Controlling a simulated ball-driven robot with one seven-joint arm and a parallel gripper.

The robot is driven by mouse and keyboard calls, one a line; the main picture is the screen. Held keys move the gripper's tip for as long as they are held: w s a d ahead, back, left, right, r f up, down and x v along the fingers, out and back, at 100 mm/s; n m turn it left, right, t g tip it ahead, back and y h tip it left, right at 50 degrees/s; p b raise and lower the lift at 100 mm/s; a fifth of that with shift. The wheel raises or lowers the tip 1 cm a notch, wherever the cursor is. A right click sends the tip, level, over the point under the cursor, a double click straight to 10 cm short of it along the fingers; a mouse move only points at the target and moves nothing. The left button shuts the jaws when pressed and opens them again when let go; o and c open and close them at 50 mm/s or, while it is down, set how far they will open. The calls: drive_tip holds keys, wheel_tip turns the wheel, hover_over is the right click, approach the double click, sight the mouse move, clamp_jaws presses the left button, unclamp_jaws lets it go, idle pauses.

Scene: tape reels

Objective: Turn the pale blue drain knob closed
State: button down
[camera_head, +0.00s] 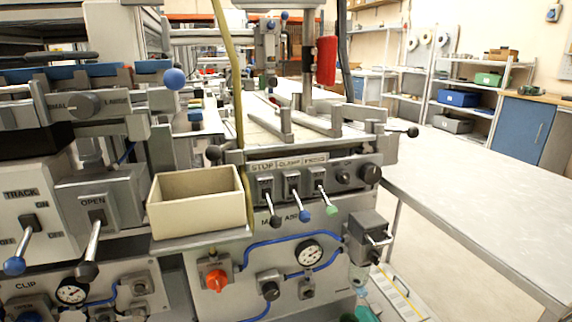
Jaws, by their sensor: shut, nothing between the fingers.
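A grey filter unit (368,232) with a lever is fixed at the right end of the machine's front panel. A clear bowl (359,272) hangs below it. A small pale blue piece (361,291) shows under the bowl and looks like the drain knob. It is too small to tell which way it is turned. My gripper is not in view.
A pressure gauge (309,253), a red-orange knob (216,280) and blue hoses are on the panel left of the filter. Levers (293,186) stick out above. A cream open box (198,203) stands at left. A long grey table (480,205) extends right.

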drive_tip(key=v, duration=0.4)
drive_tip(key=shift+s, duration=0.1)
drive_tip(key=s+a+f+n+g, duration=0.1)
drive_tip(key=s+f+n+g, duration=0.1)
drive_tip(key=s+f+g, duration=0.4)
drive_tip(key=s+f+n+g, duration=0.2)
drive_tip(key=s+f, duration=0.1)
drive_tip(key=s, duration=0.5)
drive_tip(key=s+d+f+m+g+h, duration=0.1)
drive_tip(key=s+d+g+h, duration=0.25)
drive_tip(key=s, duration=0.75)
drive_tip(key=s+d+f+m+g+h, duration=0.15)
drive_tip(key=s+d+g, duration=0.35)
drive_tip(key=s, duration=0.5)
wheel_tip(320, 180, up, 27)
drive_tip(key=p, duration=2.6)
drive_tip(key=shift+d+h, duration=0.25)
drive_tip(key=shift+h, duration=0.15)
